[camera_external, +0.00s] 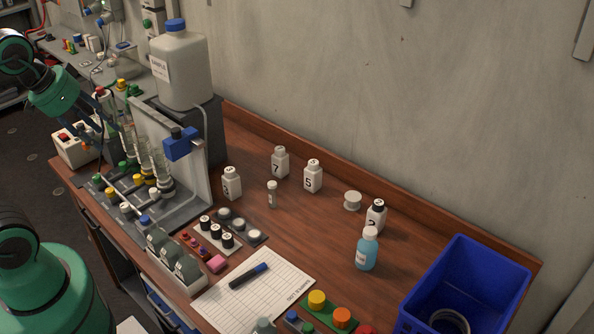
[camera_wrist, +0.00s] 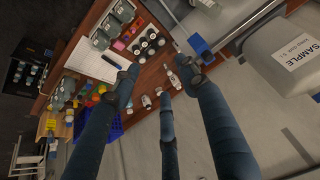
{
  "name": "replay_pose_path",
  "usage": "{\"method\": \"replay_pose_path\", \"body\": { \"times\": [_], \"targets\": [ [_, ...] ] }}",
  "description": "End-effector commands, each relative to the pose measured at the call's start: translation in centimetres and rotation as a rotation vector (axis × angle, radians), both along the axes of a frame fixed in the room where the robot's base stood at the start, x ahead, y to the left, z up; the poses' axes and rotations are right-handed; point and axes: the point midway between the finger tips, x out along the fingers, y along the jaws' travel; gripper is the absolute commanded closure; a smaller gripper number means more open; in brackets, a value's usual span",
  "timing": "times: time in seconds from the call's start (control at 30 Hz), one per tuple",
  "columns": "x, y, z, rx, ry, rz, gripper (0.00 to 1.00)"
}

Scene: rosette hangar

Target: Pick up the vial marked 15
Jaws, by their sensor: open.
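I cannot read the number 15 on any vial. Several small vials with dark caps and white tops (camera_external: 216,232) stand in a rack on the bench, and round vial tops show in the wrist view (camera_wrist: 150,41). A small lone vial (camera_external: 272,195) stands behind them, its label too small to read. My gripper (camera_external: 92,125) is at the far left, above the bench's left end and apart from these vials. Its dark blue fingers are spread and empty in the wrist view (camera_wrist: 162,78), with the bench below and beyond them.
White bottles marked 7 (camera_external: 280,163) and 5 (camera_external: 313,177) stand at the back. A blue liquid bottle (camera_external: 367,252) and a blue bin (camera_external: 481,262) are at right. A stand with tubes (camera_external: 190,190) and a large jug (camera_external: 181,75) rise at left.

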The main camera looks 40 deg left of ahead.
Motion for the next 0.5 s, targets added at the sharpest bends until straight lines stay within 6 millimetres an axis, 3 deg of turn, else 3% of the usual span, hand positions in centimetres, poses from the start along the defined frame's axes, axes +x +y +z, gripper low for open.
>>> {"method": "replay_pose_path", "body": {
  "times": [0.27,0.5],
  "targets": [
    [4.4,-0.5,0.8,0.007,0.049,-0.027,0.56],
    [10.5,-1.5,0.9,0.015,0.108,-0.064,0.56]
  ]
}}
